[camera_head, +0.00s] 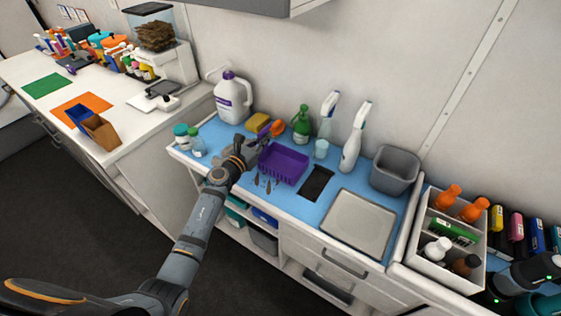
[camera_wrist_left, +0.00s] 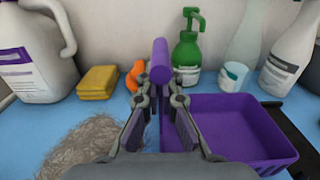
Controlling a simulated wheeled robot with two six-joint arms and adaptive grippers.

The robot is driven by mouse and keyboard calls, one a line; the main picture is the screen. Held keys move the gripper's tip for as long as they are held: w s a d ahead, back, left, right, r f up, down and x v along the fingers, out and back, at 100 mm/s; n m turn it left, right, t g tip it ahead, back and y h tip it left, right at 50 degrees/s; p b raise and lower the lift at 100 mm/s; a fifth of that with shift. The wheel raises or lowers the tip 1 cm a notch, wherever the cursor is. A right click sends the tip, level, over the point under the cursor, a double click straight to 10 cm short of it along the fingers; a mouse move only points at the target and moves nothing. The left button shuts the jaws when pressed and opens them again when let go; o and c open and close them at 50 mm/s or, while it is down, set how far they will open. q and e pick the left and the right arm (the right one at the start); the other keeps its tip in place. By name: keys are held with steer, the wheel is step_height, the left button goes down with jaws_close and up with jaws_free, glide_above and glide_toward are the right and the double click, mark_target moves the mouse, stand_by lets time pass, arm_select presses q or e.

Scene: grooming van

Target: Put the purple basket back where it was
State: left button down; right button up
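The purple basket (camera_head: 284,163) sits on the blue mat (camera_head: 230,130), left of a dark rectangle (camera_head: 317,184) on the mat. In the left wrist view the basket (camera_wrist_left: 225,130) is empty and lies to the right of my left gripper (camera_wrist_left: 161,100). Its fingers are apart, around the line of the basket's left edge, with a purple cylinder (camera_wrist_left: 160,62) showing between and beyond them. I cannot tell whether the fingers touch anything. In the head view my left gripper (camera_head: 258,148) is at the basket's left side.
Behind are a white jug (camera_head: 232,97), a yellow sponge (camera_head: 257,122), a green pump bottle (camera_head: 301,124) and spray bottles (camera_head: 352,140). A pale tray (camera_head: 358,222) and grey bin (camera_head: 394,170) stand right. A grey hair pile (camera_wrist_left: 92,148) lies left of the gripper.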

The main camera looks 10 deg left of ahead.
mark_target(264, 131)
stand_by(0.4)
arm_select(q)
steer(key=r+p, duration=0.2)
steer(key=r, duration=0.1)
steer(key=s+r+p, duration=0.1)
steer(key=r, duration=0.1)
steer(key=shift+d, duration=0.1)
steer(key=s+d+r+p, duration=0.2)
steer(key=s+r, duration=0.2)
steer(key=s, duration=0.2)
steer(key=s+d+r+p, duration=0.2)
steer(key=s+r+p, duration=0.1)
steer(key=s, duration=0.3)
steer(key=shift+s+r, duration=0.25)
steer(key=shift+r, duration=0.3)
